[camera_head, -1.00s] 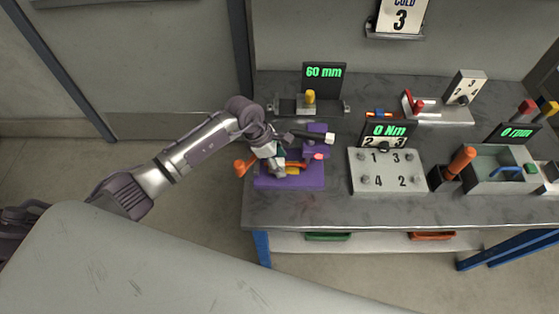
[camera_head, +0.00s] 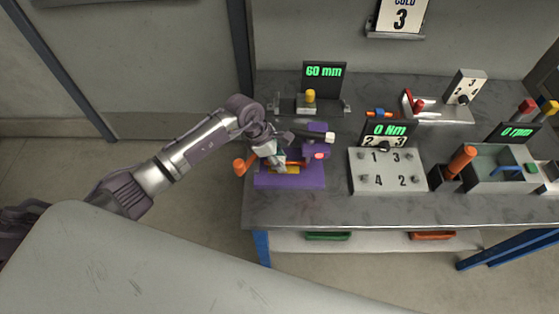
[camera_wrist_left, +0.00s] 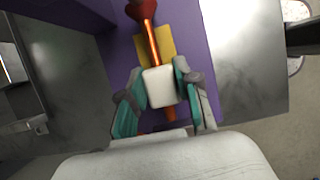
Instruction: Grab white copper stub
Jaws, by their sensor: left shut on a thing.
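The white copper stub shows in the left wrist view as a white block (camera_wrist_left: 159,87) with a copper rod (camera_wrist_left: 152,42) running through it. The rod's far end meets a dark red piece (camera_wrist_left: 141,10). My left gripper (camera_wrist_left: 160,92) has its teal-padded fingers on both sides of the white block, shut on it. In the head view my left gripper (camera_head: 279,166) is over the purple fixture (camera_head: 290,182). The stub is mostly hidden by the gripper there. A yellow block (camera_wrist_left: 170,42) lies behind the rod. My right gripper is not in view.
The purple fixture has an orange handle (camera_head: 239,167) at its left. A grey numbered panel (camera_head: 386,182) stands to the right, and a 60 mm display (camera_head: 324,73) behind. The front strip of the metal table (camera_head: 330,207) is clear.

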